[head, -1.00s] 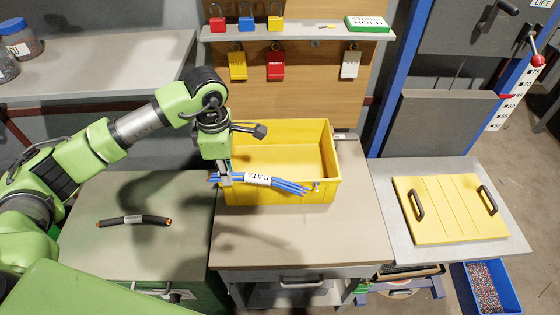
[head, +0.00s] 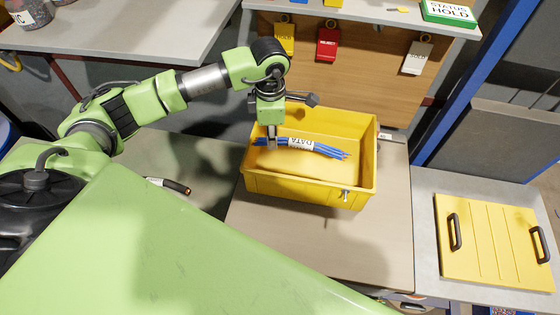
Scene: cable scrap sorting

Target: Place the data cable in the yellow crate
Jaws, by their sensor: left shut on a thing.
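The data cable (head: 325,149) is a bundle of blue strands with a white DATA label. My left gripper (head: 271,142) is shut on its left end and holds it roughly level over the yellow crate (head: 300,190). The crate stands open on the bench, and the cable appears within its rim outline. How high the cable is above the crate floor is hard to tell. My right gripper is out of view.
A black cable with a copper end (head: 176,187) lies on the left bench, partly hidden by my body. A yellow lid (head: 495,240) with two black handles lies on the right table. Tags, including a red one (head: 327,45), hang on the board behind the crate.

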